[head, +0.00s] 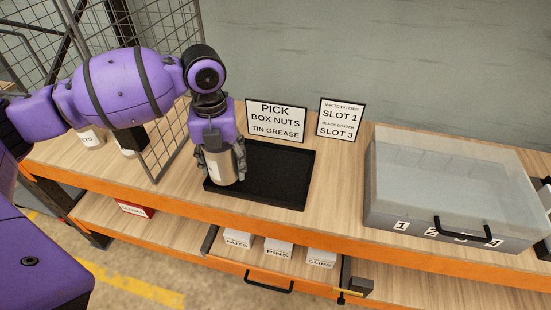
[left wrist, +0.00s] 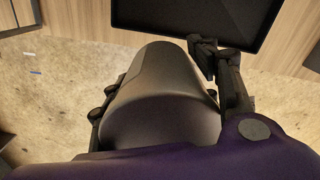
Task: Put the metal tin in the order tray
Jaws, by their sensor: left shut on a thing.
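The metal tin (head: 224,168) is a silvery cylinder with a pale label, held upright in the head view. My left gripper (head: 222,158) is shut on it, with fingers on both sides. In the left wrist view the tin (left wrist: 165,95) fills the middle, between the fingers. The order tray (head: 278,175) is black, shallow and empty where I see it. The tin is at the tray's left front part in the head view; I cannot tell whether it touches the tray. The tray (left wrist: 200,15) also shows at the top of the left wrist view. My right gripper is not in view.
A wire mesh panel (head: 172,145) stands left of the tray. Two signs (head: 277,119) stand behind it. A clear-lidded, numbered case (head: 450,185) is at the right. Below are an open drawer with small white boxes (head: 278,248) and a red box (head: 135,209).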

